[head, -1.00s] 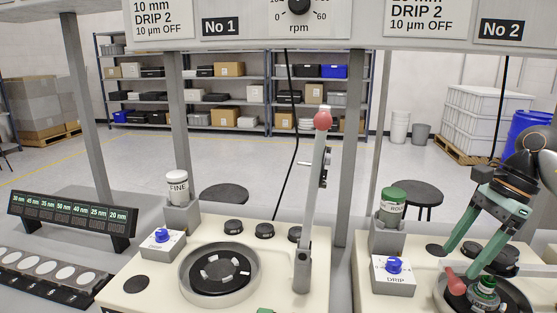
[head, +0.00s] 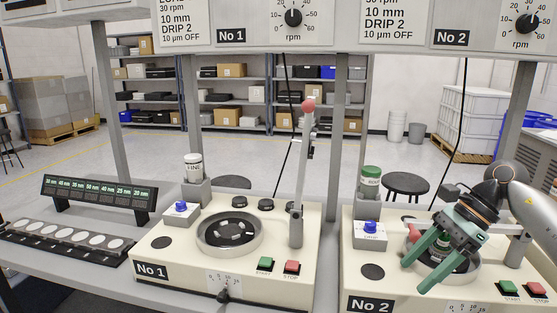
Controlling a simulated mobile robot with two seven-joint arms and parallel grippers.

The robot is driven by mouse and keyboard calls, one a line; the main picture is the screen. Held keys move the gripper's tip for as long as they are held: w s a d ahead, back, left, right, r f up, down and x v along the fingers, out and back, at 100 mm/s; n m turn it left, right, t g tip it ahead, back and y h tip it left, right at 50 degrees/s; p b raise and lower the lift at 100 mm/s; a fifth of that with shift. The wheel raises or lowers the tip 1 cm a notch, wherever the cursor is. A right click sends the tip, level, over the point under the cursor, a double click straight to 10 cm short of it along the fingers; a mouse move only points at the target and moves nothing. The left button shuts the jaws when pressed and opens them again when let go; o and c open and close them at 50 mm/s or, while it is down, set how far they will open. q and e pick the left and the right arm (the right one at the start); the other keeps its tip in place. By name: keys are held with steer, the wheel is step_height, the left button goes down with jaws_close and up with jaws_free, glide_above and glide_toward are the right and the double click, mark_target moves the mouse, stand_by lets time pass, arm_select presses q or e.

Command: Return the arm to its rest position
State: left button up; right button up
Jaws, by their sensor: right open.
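My right gripper (head: 415,274) is in front of the No 2 machine (head: 372,300), its arm coming in from the right. A red knob end (head: 413,233) shows just behind the fingers; the rest of that lever is hidden. My left gripper is not in view.
The No 1 machine (head: 165,270) stands left with its grey lever (head: 301,185) upright. A green-capped bottle (head: 370,182) and a blue-knobbed box (head: 370,234) stand left of the gripper. Green (head: 508,287) and red (head: 536,289) buttons lie to its right.

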steer(key=s+a+f+m+t+y+p, duration=0.1)
steer(key=a+f+m+t+y, duration=0.15)
steer(key=a+m+y, duration=0.6)
steer(key=a+f+m+t+y+p, duration=0.15)
steer(key=a+m+t+y, duration=0.35)
steer(key=a, duration=0.7)
steer(key=s+d+f+m+t+h+p, duration=0.1)
steer(key=s+d+f+m+t+h, duration=0.15)
steer(key=f+m+t+h, duration=0.75)
steer(key=s+d+f+m+g+h, duration=0.1)
steer(key=d+f+m+h, duration=0.35)
steer(key=m, duration=1.25)
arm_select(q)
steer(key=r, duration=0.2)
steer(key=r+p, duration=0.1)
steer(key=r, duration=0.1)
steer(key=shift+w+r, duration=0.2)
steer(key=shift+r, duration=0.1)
arm_select(e)
steer(key=s+d+f+m+g+h, duration=0.2)
steer(key=s+f+m+g, duration=0.5)
steer(key=s+f+m, duration=0.4)
steer(key=s+f+h, duration=0.1)
steer(key=s+f, duration=0.3)
steer(key=s, duration=0.1)
steer(key=shift+s+d+h, duration=0.2)
steer(key=shift+s+h, duration=0.05)
steer(key=shift+h, duration=0.05)
